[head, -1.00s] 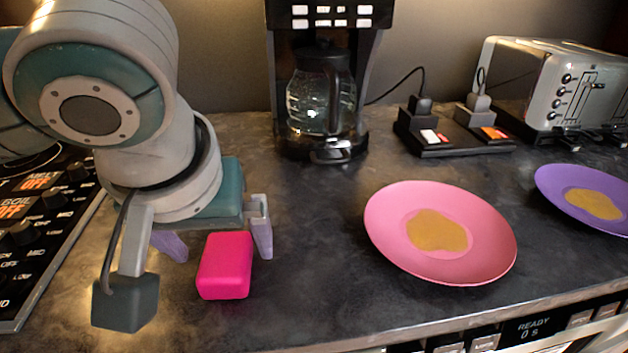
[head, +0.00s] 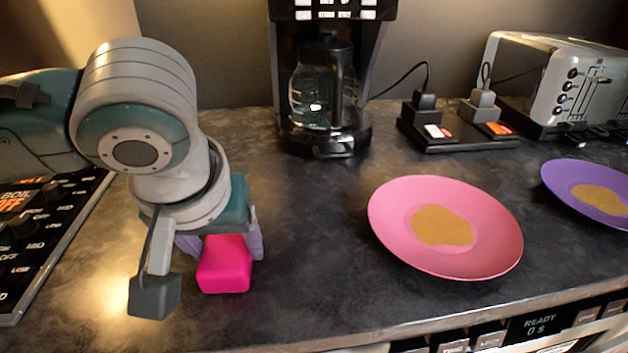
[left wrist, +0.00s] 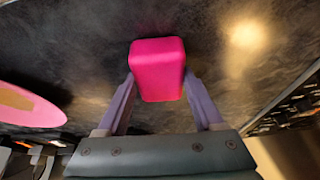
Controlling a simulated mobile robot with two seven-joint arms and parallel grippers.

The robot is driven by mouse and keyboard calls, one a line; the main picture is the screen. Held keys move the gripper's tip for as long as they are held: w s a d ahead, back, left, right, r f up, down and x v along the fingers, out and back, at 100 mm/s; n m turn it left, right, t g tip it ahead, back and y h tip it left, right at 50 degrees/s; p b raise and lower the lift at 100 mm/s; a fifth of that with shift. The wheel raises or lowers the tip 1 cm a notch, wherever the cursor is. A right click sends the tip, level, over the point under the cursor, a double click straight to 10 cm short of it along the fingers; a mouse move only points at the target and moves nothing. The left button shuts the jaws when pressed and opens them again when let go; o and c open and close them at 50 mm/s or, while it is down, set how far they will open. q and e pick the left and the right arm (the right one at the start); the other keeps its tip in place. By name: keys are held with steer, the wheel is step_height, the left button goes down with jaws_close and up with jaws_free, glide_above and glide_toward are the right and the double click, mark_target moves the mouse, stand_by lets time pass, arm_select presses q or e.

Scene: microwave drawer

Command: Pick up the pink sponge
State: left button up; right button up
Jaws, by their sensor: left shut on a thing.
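The pink sponge (head: 225,266) is a bright magenta block on the dark countertop, left of the pink plate. My left gripper (head: 221,250) has come down over it, with a lilac finger on each side. In the left wrist view the sponge (left wrist: 157,68) sits between the two fingertips (left wrist: 158,86), and the gripper is shut on it. The sponge seems to be at counter level; whether it touches the counter cannot be told. The back part of the sponge is hidden under the gripper in the head view. My right gripper is not in view.
A pink plate (head: 490,245) with a tan stain lies to the right, and a purple plate (head: 562,190) beyond it. A coffee maker (head: 325,90), a power strip (head: 455,145) and a toaster (head: 545,85) stand behind. A stove panel (head: 40,235) is at the left. The counter between sponge and plate is clear.

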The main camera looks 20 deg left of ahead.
arm_select(q)
steer(key=c, duration=0.5)
steer(key=shift+r, duration=0.1)
step_height(320, 180, up, 15)
steer(key=p, duration=0.4)
step_height(320, 180, up, 5)
steer(key=p, duration=0.2)
glide_above(226, 246)
